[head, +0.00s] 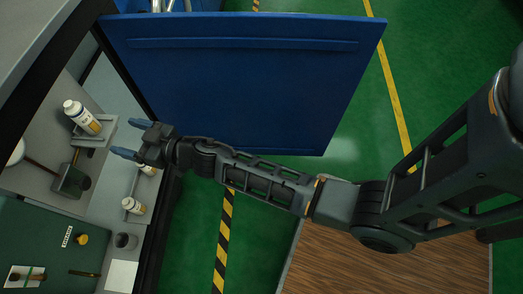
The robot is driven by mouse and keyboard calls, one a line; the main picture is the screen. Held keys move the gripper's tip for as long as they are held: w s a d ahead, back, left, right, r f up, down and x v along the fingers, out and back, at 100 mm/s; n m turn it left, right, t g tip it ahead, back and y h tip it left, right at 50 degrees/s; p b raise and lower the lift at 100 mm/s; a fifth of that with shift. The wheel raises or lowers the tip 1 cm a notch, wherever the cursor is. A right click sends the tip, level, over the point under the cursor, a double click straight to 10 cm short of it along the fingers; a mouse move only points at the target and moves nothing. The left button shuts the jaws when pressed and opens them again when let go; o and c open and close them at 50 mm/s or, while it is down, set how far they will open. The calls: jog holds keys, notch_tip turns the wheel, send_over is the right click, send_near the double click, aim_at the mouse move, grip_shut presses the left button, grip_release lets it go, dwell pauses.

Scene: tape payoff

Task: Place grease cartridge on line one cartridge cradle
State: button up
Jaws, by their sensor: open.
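A white cartridge-like container (82,117) with a yellow-marked label lies tilted on a grey bracket-like holder (104,129), which looks like a cradle; I cannot read which line it belongs to. A similar white container (133,205) stands lower on the bench, and another (148,169) is partly hidden behind my gripper. My gripper (122,137) is open and empty, its two blue-tipped fingers pointing left, just right of the holder. The fingers appear apart from the container on the holder.
A large blue panel (240,85) stands above and right of my gripper. A dark grey fixture (72,180) with a rod, a dark cup (125,241) and a green mat (45,235) with small items occupy the lower bench. Green floor lies to the right.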

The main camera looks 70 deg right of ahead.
jog(key=s+a+r+m+g+h, duration=0.1)
jog(key=s+r, duration=0.1)
jog(key=s, duration=2.4)
jog(key=s+d+r+g, duration=0.2)
jog(key=s+r, duration=1.1)
jog(key=s, duration=0.2)
jog(key=shift+s+h, duration=0.4)
jog(key=shift+c, duration=0.3)
